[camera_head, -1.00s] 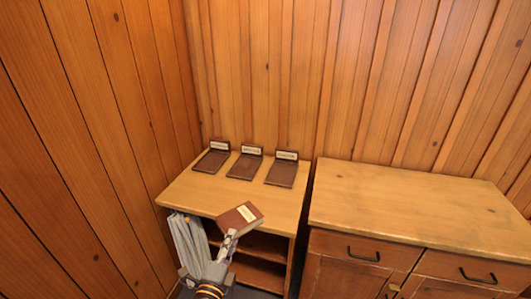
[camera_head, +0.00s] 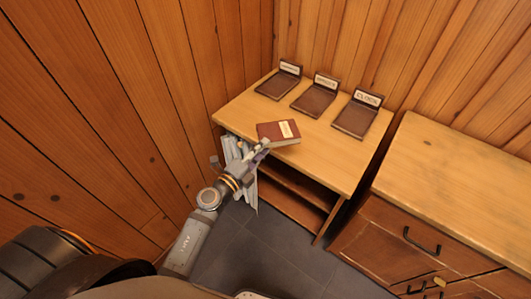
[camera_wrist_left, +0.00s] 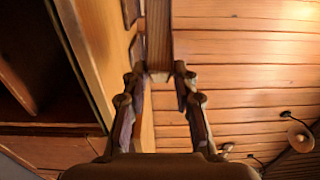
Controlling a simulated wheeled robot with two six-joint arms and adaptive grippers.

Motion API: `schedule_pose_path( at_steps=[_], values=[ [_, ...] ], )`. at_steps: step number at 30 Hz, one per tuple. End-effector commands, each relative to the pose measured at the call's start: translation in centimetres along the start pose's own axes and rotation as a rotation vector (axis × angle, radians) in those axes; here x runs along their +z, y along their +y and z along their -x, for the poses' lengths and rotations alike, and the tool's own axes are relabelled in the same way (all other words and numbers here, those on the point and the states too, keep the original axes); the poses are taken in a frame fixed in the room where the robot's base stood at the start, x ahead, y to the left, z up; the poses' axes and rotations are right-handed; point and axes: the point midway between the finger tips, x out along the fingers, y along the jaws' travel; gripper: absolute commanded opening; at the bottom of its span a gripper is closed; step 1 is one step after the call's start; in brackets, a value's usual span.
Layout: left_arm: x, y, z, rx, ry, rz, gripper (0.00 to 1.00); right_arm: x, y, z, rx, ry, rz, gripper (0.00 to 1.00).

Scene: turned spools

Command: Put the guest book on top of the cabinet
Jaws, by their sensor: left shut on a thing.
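The guest book (camera_head: 274,133) is a reddish-brown book with a pale label. My left gripper (camera_head: 262,147) is shut on its near edge and holds it at the front left of the low shelf unit's top. I cannot tell whether the book touches that top. In the left wrist view the book (camera_wrist_left: 158,38) shows edge-on between the fingertips of the left gripper (camera_wrist_left: 158,75). The wooden cabinet (camera_head: 465,165), with drawers and dark handles, stands to the right; its top is bare where it shows. My right gripper is not in view.
The shelf unit (camera_head: 250,107) bears three dark stands with white labels (camera_head: 279,84) (camera_head: 316,97) (camera_head: 356,116) along its back. Pale folders (camera_head: 240,165) stand in its left side. A narrow gap separates it from the cabinet. Plank walls close the left and back.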

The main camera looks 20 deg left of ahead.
Motion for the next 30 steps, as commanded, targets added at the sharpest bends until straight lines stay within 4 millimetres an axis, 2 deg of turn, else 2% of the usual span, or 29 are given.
schedule_pose_path(
  at_steps=[1, 3, 6, 16, 21, 23, 30],
  values=[
    [0.8, 0.9, -1.4, -0.005, 0.0, -0.002, 0.0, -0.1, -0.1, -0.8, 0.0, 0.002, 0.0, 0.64],
    [1.4, 3.3, -2.3, -0.002, -0.001, 0.002, 0.0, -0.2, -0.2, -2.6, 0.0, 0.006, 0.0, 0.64],
    [2.1, 4.8, -3.5, -0.003, -0.001, 0.002, 0.0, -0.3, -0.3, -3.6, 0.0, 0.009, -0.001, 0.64],
    [2.8, 6.0, -4.6, -0.002, -0.001, 0.002, 0.0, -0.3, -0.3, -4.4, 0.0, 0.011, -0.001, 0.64],
    [3.1, 9.2, -5.0, 0.0, -0.001, 0.002, 0.0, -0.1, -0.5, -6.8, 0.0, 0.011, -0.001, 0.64],
    [3.1, 9.8, -5.0, -0.001, -0.001, 0.002, 0.0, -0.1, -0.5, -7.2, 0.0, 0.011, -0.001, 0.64],
    [3.1, 9.5, -5.0, -0.001, -0.001, 0.001, 0.0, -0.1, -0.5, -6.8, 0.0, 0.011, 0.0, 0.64]
  ],
)
